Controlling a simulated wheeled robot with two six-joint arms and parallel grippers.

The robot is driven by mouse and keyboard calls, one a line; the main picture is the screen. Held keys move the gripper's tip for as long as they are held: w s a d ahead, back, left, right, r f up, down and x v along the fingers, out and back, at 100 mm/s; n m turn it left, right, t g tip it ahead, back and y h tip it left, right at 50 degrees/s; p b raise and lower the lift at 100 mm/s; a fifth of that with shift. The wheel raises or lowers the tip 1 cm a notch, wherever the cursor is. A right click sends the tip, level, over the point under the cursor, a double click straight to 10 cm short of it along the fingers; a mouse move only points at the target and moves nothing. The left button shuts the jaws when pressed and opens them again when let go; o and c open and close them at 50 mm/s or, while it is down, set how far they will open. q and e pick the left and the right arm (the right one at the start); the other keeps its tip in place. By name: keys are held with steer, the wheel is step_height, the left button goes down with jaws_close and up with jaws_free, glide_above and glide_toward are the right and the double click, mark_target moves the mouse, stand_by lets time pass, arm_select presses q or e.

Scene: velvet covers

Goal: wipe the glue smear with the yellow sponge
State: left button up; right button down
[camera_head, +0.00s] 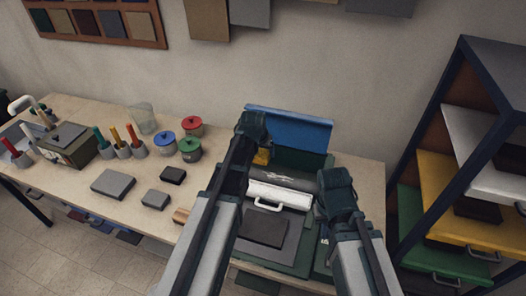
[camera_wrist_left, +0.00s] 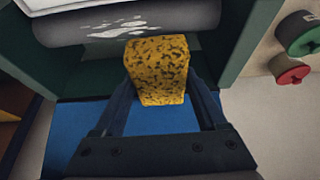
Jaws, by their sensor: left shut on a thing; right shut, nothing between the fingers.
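The yellow sponge (camera_wrist_left: 158,70) is speckled with dark spots and held between the fingers of my left gripper (camera_head: 257,147). A bit of the sponge (camera_head: 261,157) shows below that gripper in the head view. The glue smear (camera_head: 279,176) is a whitish streaked patch on the dark grey roller (camera_head: 300,182) of a green machine. It also shows in the left wrist view (camera_wrist_left: 120,28), close to the sponge's end. I cannot tell whether the sponge touches the roller. My right gripper (camera_head: 337,188) is shut and empty, over the machine's right side.
The machine's blue lid (camera_head: 290,128) stands raised behind the roller. A white bar with a handle (camera_head: 280,195) lies in front. Lidded jars (camera_head: 190,149), grey blocks (camera_head: 113,183) and brush holders stand on the table to the left. A shelf rack (camera_head: 462,180) stands right.

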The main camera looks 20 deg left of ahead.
arm_select(q)
steer(key=shift+f, duration=0.15)
steer(key=shift+f+b, duration=0.5)
steer(key=shift+b, duration=0.1)
steer(key=shift+f, duration=0.1)
